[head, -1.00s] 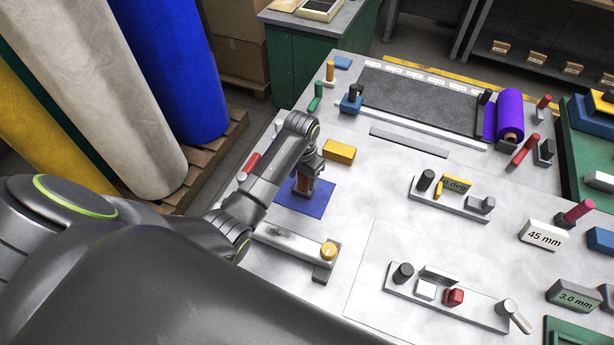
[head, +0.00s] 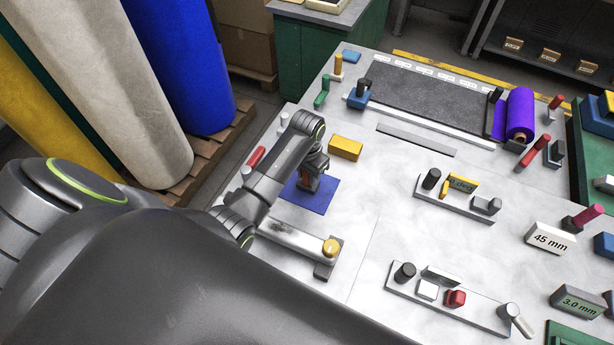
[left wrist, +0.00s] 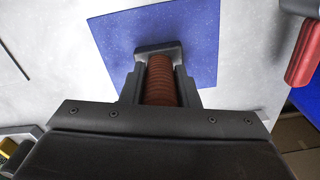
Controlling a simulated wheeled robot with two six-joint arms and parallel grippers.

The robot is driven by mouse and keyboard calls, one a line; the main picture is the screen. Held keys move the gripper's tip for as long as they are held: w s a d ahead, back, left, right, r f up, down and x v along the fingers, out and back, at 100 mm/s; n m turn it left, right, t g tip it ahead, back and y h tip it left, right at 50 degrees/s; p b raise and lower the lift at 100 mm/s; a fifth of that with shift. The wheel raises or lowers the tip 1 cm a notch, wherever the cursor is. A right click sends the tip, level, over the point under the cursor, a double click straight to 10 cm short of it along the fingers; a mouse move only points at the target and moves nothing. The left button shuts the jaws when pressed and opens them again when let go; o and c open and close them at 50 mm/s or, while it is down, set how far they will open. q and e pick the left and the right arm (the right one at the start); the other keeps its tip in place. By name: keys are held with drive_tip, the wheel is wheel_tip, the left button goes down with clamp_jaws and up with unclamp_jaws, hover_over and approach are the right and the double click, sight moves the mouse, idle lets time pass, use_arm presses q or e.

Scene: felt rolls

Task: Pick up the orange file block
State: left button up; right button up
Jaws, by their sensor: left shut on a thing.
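My left gripper (head: 308,182) is shut on a ribbed, reddish-brown block, which I take to be the orange file block (left wrist: 161,82). In the left wrist view the block stands between the two dark fingers, with a dark piece at its far end. In the head view only a little red shows between the jaws; the wrist and fingers hide the rest. The gripper is over a blue square mat (head: 326,192), and I cannot tell whether the block touches it. My right gripper is not in view.
A plain yellow block (head: 346,148) lies just beyond the mat. A red-handled tool (head: 256,157) is at the table's left edge. Fixtures stand to the right, with clear table between them.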

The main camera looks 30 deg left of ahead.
use_arm(q)
drive_tip(key=shift+w+r, duration=0.2)
drive_tip(key=shift+r, duration=0.25)
wheel_tip(320, 180, up, 6)
drive_tip(key=shift+r+b, duration=0.15)
drive_tip(key=shift+b, duration=0.8)
drive_tip(key=shift+r+p, duration=0.6)
drive_tip(key=shift+r, duration=0.2)
drive_tip(key=shift+r+p, duration=0.4)
drive_tip(key=shift+r, duration=0.15)
